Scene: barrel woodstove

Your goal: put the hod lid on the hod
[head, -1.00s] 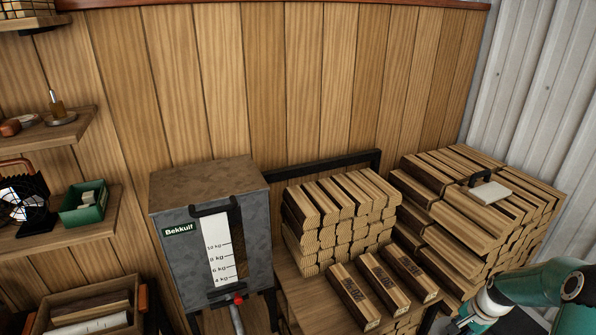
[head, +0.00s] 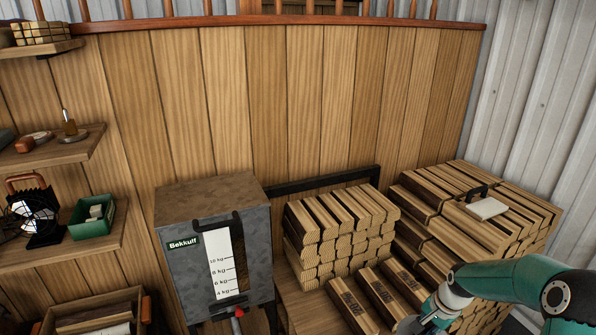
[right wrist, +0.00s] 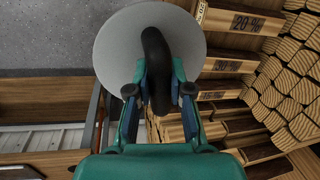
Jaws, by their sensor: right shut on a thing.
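In the right wrist view a round, pale grey lid (right wrist: 112,45) with a thick black handle (right wrist: 155,50) is in my right gripper (right wrist: 158,88). The fingers are shut on the handle from both sides, and the lid's flat face lies beyond them. In the head view only my right arm shows at the bottom right; its fingers and the lid are out of the picture. No hod that I can make out is in view. My left gripper is not in view.
A grey metal hopper (head: 183,270) marked Bekkulf stands left of stacked wood briquettes (head: 325,240). A larger stack (head: 435,190) fills the right corner. Shelves (head: 60,150) hang at the left, above a wooden crate (head: 75,312). Bare grey floor (right wrist: 40,35) shows in the wrist view.

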